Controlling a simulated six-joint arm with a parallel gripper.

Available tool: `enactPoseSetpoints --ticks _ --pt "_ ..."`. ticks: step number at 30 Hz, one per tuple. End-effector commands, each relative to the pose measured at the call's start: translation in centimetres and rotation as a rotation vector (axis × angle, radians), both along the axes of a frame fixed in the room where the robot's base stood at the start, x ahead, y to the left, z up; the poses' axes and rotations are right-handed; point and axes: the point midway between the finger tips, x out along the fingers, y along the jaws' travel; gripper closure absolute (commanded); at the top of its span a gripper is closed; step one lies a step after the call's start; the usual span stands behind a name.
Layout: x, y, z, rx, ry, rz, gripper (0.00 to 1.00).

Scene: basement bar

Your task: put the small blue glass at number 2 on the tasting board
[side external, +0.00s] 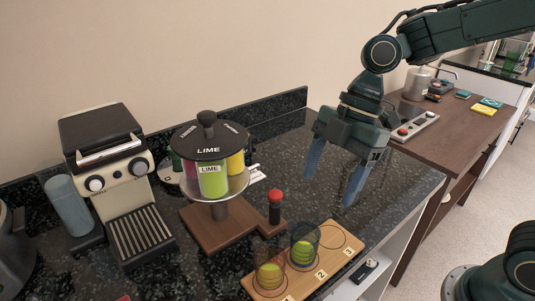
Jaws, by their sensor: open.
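The tasting board (337,263) is a light wooden strip at the counter's front, with spots marked 1, 2 and 3. A small blue-tinted glass (304,232) with yellow-green contents stands upright on it, at the spot beside number 2. An amber-tinted glass (268,250) with similar contents stands at number 1. The ring at number 3 is empty. My gripper (334,178) is open and empty, its blue fingers pointing down, above and behind the board and apart from both glasses.
A coffee machine (115,175) and a blue cylinder (68,205) are farther left. The counter behind the board, below my gripper, is clear.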

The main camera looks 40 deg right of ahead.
Motion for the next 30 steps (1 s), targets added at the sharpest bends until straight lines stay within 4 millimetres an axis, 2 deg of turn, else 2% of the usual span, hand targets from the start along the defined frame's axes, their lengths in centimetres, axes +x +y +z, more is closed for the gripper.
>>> enactPoseSetpoints --ticks 8,14,23,30 --pt "-0.2 -0.3 0.2 -0.006 -0.002 -0.03 0.3" --pt "-1.2 -1.8 1.2 -0.032 -0.009 -0.186 0.3" --pt "-4.4 -6.2 3.4 -0.062 -0.032 -0.651 0.3" --pt "-7.8 -9.9 4.3 -0.034 -0.056 -1.061 0.3"
